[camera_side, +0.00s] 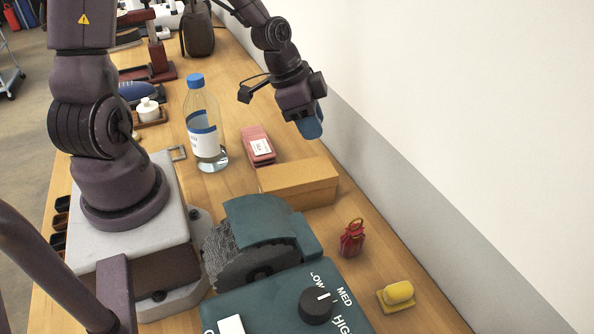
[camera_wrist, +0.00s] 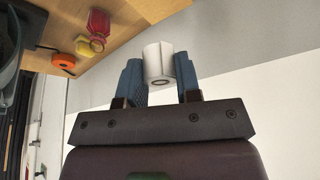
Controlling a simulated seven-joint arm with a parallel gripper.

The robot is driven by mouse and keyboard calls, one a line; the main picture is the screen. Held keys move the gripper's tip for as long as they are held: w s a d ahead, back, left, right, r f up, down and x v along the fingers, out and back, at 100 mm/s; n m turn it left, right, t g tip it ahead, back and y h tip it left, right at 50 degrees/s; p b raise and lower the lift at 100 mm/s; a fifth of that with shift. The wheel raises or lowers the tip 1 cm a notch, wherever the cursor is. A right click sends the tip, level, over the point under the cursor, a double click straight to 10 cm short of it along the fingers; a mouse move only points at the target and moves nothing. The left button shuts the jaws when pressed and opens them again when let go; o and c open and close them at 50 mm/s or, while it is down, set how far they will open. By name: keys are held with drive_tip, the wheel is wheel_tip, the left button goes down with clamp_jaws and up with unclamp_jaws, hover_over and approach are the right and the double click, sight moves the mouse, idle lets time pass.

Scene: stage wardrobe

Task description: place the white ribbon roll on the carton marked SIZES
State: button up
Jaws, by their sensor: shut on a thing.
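My gripper (camera_wrist: 158,68) is shut on the white ribbon roll (camera_wrist: 158,55), which sits between its two blue fingers in the wrist view. In the side view my gripper (camera_side: 311,127) is raised near the wall, above and beyond the tan carton (camera_side: 300,184); the roll is hidden there. The carton stands on the wooden bench with its top clear. No SIZES marking is readable on the sides that show.
A pink box with a white label (camera_side: 258,146) lies beside the carton, near a blue-capped bottle (camera_side: 203,125). A red pouch (camera_side: 352,238), a yellow item (camera_side: 397,294) and a teal machine (camera_side: 262,225) stand nearer the camera. The wall (camera_side: 470,150) runs along the right.

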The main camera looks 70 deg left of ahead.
sight(316, 169)
drive_tip(key=shift+m, duration=0.3)
drive_tip(key=shift+f, duration=4)
drive_tip(key=shift+f, duration=0.1)
drive_tip(key=o, duration=0.9)
